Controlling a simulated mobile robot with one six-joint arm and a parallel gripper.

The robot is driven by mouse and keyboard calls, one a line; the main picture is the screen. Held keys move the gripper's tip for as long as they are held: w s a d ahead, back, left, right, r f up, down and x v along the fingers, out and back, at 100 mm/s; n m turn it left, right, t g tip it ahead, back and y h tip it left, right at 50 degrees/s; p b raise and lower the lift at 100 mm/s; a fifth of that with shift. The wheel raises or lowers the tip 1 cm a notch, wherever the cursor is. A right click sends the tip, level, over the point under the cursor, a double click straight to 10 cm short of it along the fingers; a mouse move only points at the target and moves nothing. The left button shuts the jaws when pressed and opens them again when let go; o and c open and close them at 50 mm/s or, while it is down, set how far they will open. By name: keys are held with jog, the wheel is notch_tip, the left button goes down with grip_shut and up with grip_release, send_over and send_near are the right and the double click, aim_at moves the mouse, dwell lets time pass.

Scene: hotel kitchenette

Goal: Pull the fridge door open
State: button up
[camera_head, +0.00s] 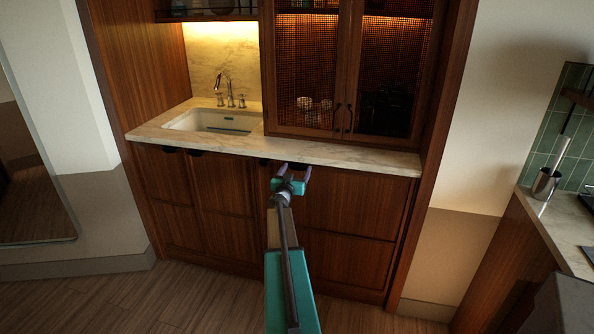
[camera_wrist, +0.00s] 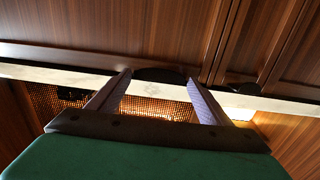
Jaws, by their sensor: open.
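No plain fridge front shows; the lower fronts are matching brown wood panels, and I cannot tell which is the fridge door. The right-hand wood panel (camera_head: 350,207) is closed below the marble counter. My gripper (camera_head: 295,172) is open and empty in front of the panels, just below the counter edge. In the wrist view my gripper (camera_wrist: 160,80) has its two fingers spread, with a dark handle (camera_wrist: 160,75) showing between their tips. I cannot tell whether they touch it. In the head view the gripper hides much of that handle.
The marble counter (camera_head: 370,159) juts out just above the panels. Another dark handle (camera_wrist: 241,88) sits beside the fingers in the wrist view. A sink (camera_head: 215,122) is at left, a mesh-door cabinet (camera_head: 350,65) above. The wood floor (camera_head: 190,300) at front left is clear.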

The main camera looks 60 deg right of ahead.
jog(key=shift+w+d, duration=0.1)
jog(key=shift+d, duration=0.15)
jog(key=c, duration=1.3)
jog(key=shift+a, duration=0.2)
